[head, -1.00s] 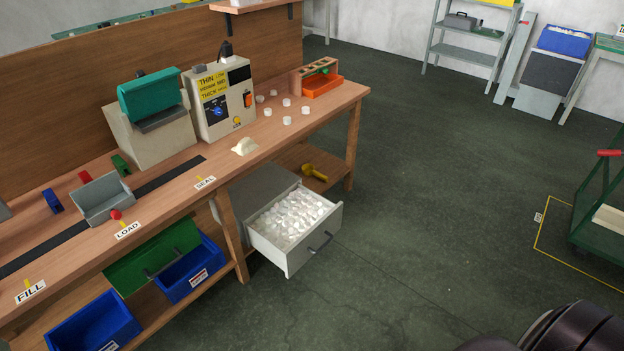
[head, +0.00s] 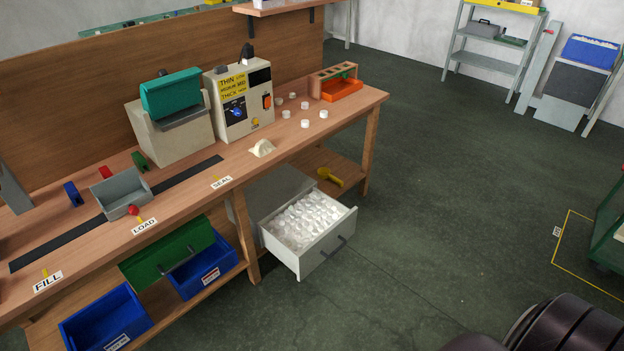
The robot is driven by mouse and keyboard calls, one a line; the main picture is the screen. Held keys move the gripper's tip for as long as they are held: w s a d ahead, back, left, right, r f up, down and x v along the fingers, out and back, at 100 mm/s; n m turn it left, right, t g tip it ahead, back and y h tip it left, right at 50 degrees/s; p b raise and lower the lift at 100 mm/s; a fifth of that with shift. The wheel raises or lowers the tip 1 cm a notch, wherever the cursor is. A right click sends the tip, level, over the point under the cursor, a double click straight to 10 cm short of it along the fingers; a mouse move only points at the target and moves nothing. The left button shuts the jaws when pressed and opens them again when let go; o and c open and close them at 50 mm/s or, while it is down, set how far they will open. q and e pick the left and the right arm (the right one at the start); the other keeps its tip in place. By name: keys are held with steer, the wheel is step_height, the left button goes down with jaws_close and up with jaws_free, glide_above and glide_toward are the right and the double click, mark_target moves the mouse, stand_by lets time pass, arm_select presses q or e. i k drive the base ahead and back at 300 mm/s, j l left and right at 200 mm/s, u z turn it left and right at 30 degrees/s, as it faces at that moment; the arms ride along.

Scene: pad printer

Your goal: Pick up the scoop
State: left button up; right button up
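A yellow scoop (head: 330,177) lies on the lower wooden shelf under the right end of the workbench, behind and to the right of the open drawer. It looks small, and its handle seems to point down to the right. Neither of my grippers shows in the head view. A dark rounded part of my own arm is at the bottom right corner, far from the scoop.
The grey drawer (head: 335,259), full of white pieces, is pulled out below the bench. The workbench (head: 300,145) has a leg (head: 370,150) right of the scoop. Blue bins (head: 105,322) stand at lower left. Floor right of the drawer is clear.

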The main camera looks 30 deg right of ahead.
mark_target(322, 173)
steer(key=l+u, duration=0.4)
steer(key=l, duration=0.35)
steer(key=l+u, duration=0.4)
steer(key=l, duration=0.4)
